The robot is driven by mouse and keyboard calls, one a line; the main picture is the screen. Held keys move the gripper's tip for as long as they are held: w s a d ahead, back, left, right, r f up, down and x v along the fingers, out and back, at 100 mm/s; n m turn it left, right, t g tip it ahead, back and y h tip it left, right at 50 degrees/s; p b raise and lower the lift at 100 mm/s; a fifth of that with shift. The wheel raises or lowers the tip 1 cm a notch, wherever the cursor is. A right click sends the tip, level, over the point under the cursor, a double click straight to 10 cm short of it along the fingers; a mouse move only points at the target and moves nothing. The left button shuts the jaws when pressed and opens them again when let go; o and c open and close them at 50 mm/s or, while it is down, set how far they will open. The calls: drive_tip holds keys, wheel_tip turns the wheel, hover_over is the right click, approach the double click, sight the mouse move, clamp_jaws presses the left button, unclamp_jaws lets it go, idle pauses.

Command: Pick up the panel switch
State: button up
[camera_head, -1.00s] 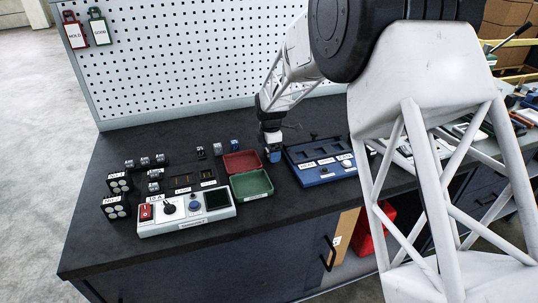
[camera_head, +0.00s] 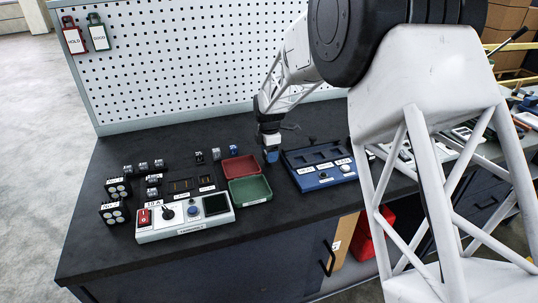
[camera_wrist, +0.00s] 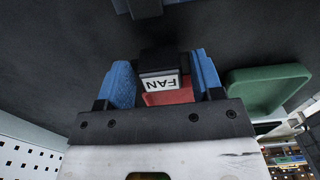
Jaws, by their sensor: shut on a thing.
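My gripper (camera_head: 271,155) is above the dark bench, between the red tray and the blue fixture. In the wrist view its two blue fingers (camera_wrist: 163,84) are closed on the sides of a black panel switch (camera_wrist: 160,60). The switch carries a white label reading FAN, upside down in that view. In the head view the held switch is too small and hidden to make out.
A red tray (camera_head: 241,160) and green tray (camera_head: 270,192) lie left of my gripper, beside a grey control panel (camera_head: 183,232). The blue fixture (camera_head: 315,182) is close on the right. Several small black switches (camera_head: 143,166) stand at the left. A pegboard (camera_head: 190,55) rises behind.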

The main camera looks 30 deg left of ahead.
wheel_tip(320, 180, up, 2)
drive_tip(key=shift+r, duration=0.15)
drive_tip(key=s+d, duration=0.3)
drive_tip(key=s, duration=0.1)
drive_tip(key=s+d+r, duration=0.1)
drive_tip(key=s+d, duration=0.2)
drive_tip(key=s, duration=0.1)
drive_tip(key=s+d, duration=0.4)
drive_tip(key=shift+s+r, duration=0.25)
drive_tip(key=shift+s, duration=0.05)
drive_tip(key=shift+r, duration=0.1)
idle(0.5)
wheel_tip(320, 180, up, 7)
idle(1.0)
drive_tip(key=shift+w, duration=0.1)
idle(0.8)
drive_tip(key=w+d, duration=0.6)
drive_tip(key=w, duration=0.7)
drive_tip(key=w+d, duration=0.6)
drive_tip(key=w, duration=0.7)
drive_tip(key=shift+r, duration=0.4)
